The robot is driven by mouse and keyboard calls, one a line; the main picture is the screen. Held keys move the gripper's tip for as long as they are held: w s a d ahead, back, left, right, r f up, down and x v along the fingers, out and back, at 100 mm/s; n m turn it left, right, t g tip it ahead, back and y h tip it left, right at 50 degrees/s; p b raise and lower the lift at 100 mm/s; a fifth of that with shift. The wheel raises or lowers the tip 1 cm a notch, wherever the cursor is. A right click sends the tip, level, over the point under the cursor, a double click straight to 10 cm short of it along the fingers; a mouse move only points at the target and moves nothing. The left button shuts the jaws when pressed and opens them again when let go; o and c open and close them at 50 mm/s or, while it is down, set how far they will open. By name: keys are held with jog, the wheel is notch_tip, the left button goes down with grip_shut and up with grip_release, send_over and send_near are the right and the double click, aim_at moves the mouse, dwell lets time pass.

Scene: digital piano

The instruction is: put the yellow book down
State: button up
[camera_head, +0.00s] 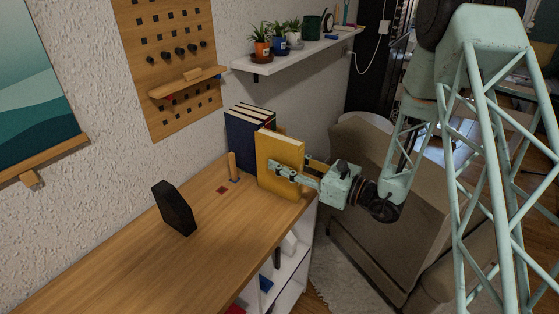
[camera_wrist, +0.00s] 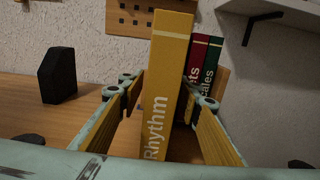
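The yellow book (camera_head: 278,152) is upright at the right end of the wooden desk, in front of the dark books. In the wrist view, its spine (camera_wrist: 168,85) reads "Rhythm" and faces me. My gripper (camera_head: 280,172) reaches in from the right, with one finger across the near cover. The wrist view shows the fingers (camera_wrist: 164,92) on either side of the book, their tips close against its covers, so it looks shut on the book. The book's lower edge is at or just above the desk; I cannot tell if it touches.
A row of dark books (camera_head: 243,138) stands behind the yellow book, near a wooden peg (camera_head: 232,167). A black block (camera_head: 174,208) stands on the desk (camera_head: 130,262) to the left. A wall shelf (camera_head: 290,54) with pots is above. The desk's front is clear.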

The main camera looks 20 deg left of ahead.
aim_at(300, 167)
jog(key=shift+p+v, duration=0.55)
jog(key=shift+v, duration=4.85)
jog(key=shift+s+r, duration=0.1)
jog(key=shift+r, duration=0.1)
jog(key=shift+s+a+r+n, duration=0.15)
jog(key=shift+s+r+n, duration=0.2)
jog(key=shift+r, duration=0.15)
jog(key=s+d+r+n+g+h, duration=0.25)
jog(key=s+r+n+g, duration=0.45)
jog(key=s, duration=0.5)
jog(key=s+d+r+n+g+h, duration=0.1)
jog(key=s+r+n+g+h, duration=0.3)
jog(key=s+r, duration=0.7)
jog(key=s+d+r+n+t+h, duration=0.1)
jog(key=s+d+n+t+h, duration=0.2)
jog(key=d, duration=0.6)
jog(key=s+d+r+n+t+h, duration=0.2)
jog(key=s+d+n+t+h, duration=0.1)
jog(key=s+d, duration=0.5)
jog(key=s+d+r+n+t+h, duration=0.1)
jog(key=s+d+n+t+h, duration=0.2)
jog(key=d, duration=0.8)
jog(key=shift+s+d+r+t+h, duration=0.45)
jog(key=shift+s+h, duration=0.5)
jog(key=shift+s, duration=0.45)
